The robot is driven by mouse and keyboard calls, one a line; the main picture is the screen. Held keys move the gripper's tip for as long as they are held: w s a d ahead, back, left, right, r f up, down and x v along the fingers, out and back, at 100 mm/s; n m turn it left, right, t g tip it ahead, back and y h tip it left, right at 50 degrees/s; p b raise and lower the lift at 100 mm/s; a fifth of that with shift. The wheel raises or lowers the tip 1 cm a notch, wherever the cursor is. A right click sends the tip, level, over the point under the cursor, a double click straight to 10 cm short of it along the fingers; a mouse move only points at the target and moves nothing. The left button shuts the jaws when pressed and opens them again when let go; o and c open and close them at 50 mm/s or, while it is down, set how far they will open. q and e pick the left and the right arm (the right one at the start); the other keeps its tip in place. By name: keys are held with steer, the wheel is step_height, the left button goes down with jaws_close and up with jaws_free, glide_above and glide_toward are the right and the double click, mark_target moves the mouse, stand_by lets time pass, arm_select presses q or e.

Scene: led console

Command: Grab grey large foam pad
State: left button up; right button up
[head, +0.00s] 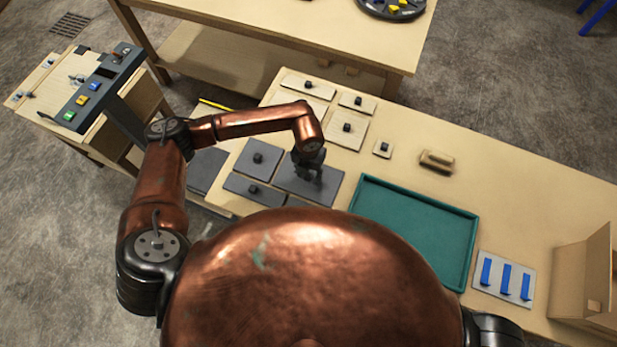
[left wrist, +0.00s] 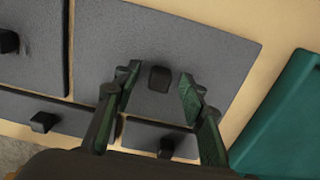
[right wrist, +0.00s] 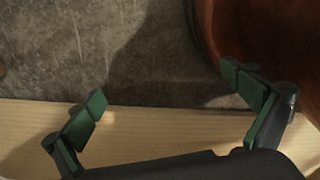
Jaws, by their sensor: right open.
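The large grey foam pad (head: 323,187) lies flat on the table among smaller grey pads, left of the green tray. In the left wrist view the large pad (left wrist: 200,45) fills the middle, with a black knob (left wrist: 159,78) on it. My left gripper (head: 312,172) is over this pad. In the left wrist view its fingers (left wrist: 158,88) are open, one on each side of the knob, with gaps to it. My right gripper (right wrist: 170,108) is open and empty above a wooden edge and the floor; the head view does not show it.
Smaller grey pads with knobs (head: 257,158) lie close beside the large pad. Beige pads (head: 308,87) with knobs lie behind. A green tray (head: 462,240) is on the right, then a plate with blue bars (head: 504,277). A button console (head: 95,90) stands at the left.

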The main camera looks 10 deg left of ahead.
arm_select(q)
steer(key=c, duration=0.6)
jaws_close()
arm_select(e)
steer(key=shift+s+d, duration=0.15)
steer(key=shift+s, duration=0.7)
arm_select(q)
steer(key=shift+r, duration=0.1)
arm_select(e)
steer(key=shift+w, duration=0.15)
